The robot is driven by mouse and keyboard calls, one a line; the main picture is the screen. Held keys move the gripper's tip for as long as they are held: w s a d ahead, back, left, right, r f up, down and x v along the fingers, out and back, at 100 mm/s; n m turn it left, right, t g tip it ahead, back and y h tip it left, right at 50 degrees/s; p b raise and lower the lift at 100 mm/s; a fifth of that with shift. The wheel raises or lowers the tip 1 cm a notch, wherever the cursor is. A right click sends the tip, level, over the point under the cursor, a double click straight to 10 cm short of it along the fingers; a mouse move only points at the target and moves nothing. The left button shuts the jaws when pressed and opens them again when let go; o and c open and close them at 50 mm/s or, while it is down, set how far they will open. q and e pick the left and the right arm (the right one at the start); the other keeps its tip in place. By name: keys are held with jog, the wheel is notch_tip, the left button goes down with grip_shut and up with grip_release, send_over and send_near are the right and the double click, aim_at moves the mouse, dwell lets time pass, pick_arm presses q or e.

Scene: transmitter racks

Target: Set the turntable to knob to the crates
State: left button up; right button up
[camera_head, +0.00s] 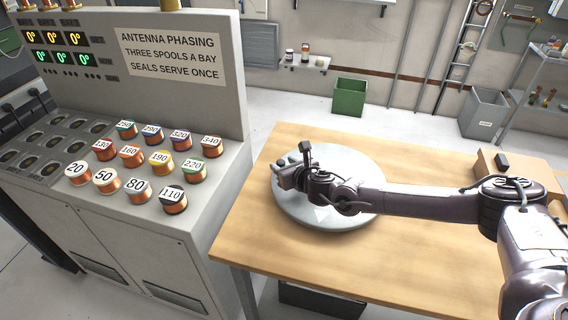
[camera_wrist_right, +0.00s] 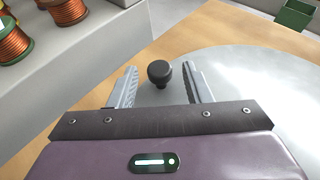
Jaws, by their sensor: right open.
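The turntable is a flat grey disc (camera_head: 345,160) on the wooden table; it also shows in the wrist view (camera_wrist_right: 255,85). Its black knob (camera_wrist_right: 158,72) stands upright near the disc's left edge. My right gripper (camera_head: 282,168) reaches in from the right, low over the disc's left side, and covers part of it. In the wrist view my right gripper (camera_wrist_right: 160,82) is open, with the knob between its two fingertips and a gap on both sides. My left gripper is not in view.
A console (camera_head: 130,230) with numbered copper spools stands left of the table (camera_head: 400,265). A green crate (camera_head: 349,97) and a grey crate (camera_head: 483,113) stand on the floor behind. A cardboard box (camera_head: 520,168) is on the table's right. The table's front is clear.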

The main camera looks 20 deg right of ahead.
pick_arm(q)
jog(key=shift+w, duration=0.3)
pick_arm(e)
jog(key=shift+w, duration=0.2)
grip_shut()
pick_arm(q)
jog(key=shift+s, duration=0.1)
